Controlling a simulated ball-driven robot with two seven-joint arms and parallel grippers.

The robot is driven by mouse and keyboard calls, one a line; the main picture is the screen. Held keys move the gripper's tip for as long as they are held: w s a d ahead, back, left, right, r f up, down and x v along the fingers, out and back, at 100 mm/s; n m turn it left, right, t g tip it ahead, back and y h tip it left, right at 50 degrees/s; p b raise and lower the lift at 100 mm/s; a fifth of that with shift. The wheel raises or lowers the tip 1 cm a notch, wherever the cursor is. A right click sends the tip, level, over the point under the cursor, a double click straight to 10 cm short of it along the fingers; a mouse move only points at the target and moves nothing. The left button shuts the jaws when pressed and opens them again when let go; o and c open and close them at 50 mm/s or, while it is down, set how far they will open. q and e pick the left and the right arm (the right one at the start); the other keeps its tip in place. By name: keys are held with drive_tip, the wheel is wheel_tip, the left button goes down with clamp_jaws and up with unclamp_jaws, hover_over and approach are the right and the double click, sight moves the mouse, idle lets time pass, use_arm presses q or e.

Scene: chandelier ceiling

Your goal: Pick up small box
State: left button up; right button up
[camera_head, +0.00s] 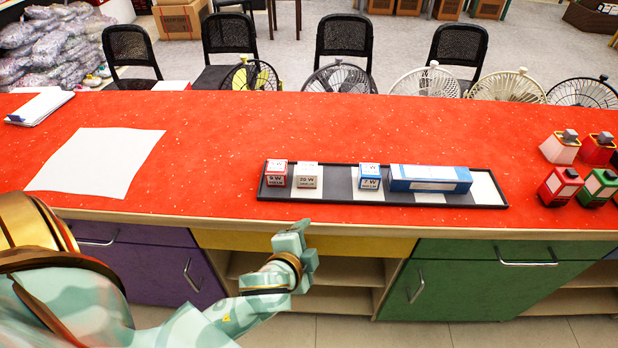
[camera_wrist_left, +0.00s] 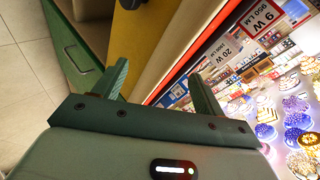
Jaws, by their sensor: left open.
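Small boxes stand in a row on a dark tray (camera_head: 340,197) on the red counter. A red-and-white box (camera_head: 276,174) is at the left end, with a white box (camera_head: 307,178) beside it. A blue-and-white box (camera_head: 370,177) stands further right, left of a longer blue-and-white box (camera_head: 430,178). My left gripper (camera_head: 303,238) is open and empty in front of the counter's front edge, below and apart from the boxes. Its two spread fingers show in the left wrist view (camera_wrist_left: 158,75), with nothing between them. My right gripper is not in view.
Several fans (camera_head: 430,82) and black chairs (camera_head: 344,38) line the far side. Drawers (camera_head: 500,250) and open shelves lie below the front edge.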

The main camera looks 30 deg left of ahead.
use_arm(q)
drive_tip(key=w+d+r+m+t+h, duration=0.3)
drive_tip(key=w+d+r+m+t, duration=0.15)
drive_tip(key=r, duration=0.35)
drive_tip(key=w+d+r+m+t+h, duration=0.3)
drive_tip(key=w+d+r, duration=0.2)
drive_tip(key=r, duration=0.3)
drive_tip(key=d+r+m+g+h, duration=0.5)
drive_tip(key=d+r+m+h, duration=0.2)
drive_tip(key=d+m+h, duration=0.65)
drive_tip(key=m+g+y, duration=1.4)
drive_tip(key=m+y, duration=0.2)
drive_tip(key=y, duration=0.1)
hover_over(306, 167)
wheel_tip(306, 167, down, 5)
drive_tip(key=shift+t, duration=0.25)
wheel_tip(306, 167, down, 10)
drive_tip(key=b, duration=0.4)
drive_tip(key=shift+s+a, duration=0.1)
wheel_tip(306, 167, down, 6)
drive_tip(key=b, duration=0.2)
drive_tip(key=shift+b, duration=0.3)
drive_tip(key=shift+r, duration=0.25)
drive_tip(key=shift+c, duration=0.6)
drive_tip(key=c, duration=1)
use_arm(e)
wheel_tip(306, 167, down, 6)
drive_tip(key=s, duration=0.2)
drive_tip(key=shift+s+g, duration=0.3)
